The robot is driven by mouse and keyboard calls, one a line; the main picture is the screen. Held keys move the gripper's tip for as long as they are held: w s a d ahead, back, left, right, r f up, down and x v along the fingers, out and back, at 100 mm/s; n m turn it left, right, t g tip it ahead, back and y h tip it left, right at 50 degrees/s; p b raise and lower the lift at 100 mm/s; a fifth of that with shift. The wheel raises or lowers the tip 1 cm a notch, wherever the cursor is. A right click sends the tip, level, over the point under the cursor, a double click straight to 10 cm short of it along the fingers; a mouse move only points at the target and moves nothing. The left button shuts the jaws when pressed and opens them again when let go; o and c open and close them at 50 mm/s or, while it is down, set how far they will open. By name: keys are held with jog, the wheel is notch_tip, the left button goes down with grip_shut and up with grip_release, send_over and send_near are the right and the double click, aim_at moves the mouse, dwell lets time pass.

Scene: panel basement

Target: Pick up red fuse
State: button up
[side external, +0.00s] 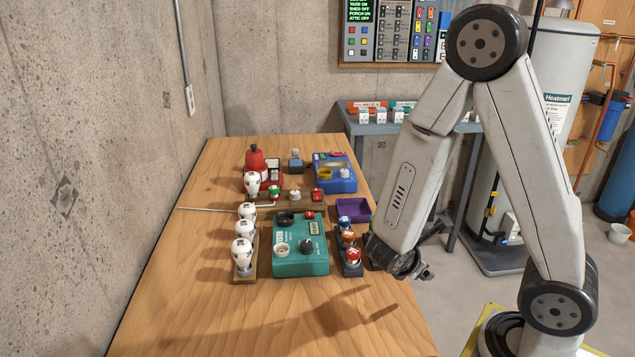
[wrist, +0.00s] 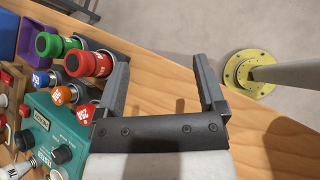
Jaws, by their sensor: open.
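A small red-capped fuse with a white label (wrist: 84,115) sits in a dark rack, at the end of a row with an orange (wrist: 63,95) and a blue one. It also shows in the side external view (side external: 353,256). A larger red cylinder with a dark round top (wrist: 88,65) stands beside that row, next to a green one (wrist: 50,44). I cannot tell for certain which red piece is the fuse meant. My gripper (wrist: 163,62) is open and empty, right of both red pieces. In the side external view it (side external: 426,270) is by the table's right edge.
A teal device (side external: 301,262) with knobs stands left of the rack. A purple tray (side external: 353,210) and a blue device (side external: 335,172) are behind. White bulbs (side external: 242,254) stand on the left. The front of the wooden table (side external: 270,325) is clear.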

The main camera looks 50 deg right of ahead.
aim_at(351, 252)
jog(key=w+n+t, duration=0.1)
jog(key=n, duration=0.1)
jog(key=w+n+t+h, duration=0.1)
jog(key=w+n+t, duration=0.1)
jog(key=w+d+n+t+h, duration=0.1)
jog(key=n, duration=0.1)
jog(key=shift+w+f+n+t, duration=0.3)
jog(key=shift+w+n, duration=0.05)
jog(key=shift+n, duration=0.05)
jog(key=w+a+n+t+y, duration=0.1)
jog(key=n+t, duration=0.1)
jog(key=w+a+f+n+t, duration=0.1)
jog(key=w+n+t, duration=0.1)
jog(key=w+a+f+n+t+y, duration=0.1)
jog(key=w+a+n+t, duration=0.1)
jog(key=shift+n+y, duration=0.3)
jog(key=shift+w+a+f+n+t+y, duration=0.2)
jog(key=shift+w+a+n+t+y, duration=0.1)
jog(key=shift+w+a+n+t, duration=0.15)
jog(key=shift+s, duration=0.1)
jog(key=shift+d, duration=0.1)
jog(key=shift+x, duration=1.25)
jog(key=shift+a+x, duration=0.25)
jog(key=shift+x, duration=2.4)
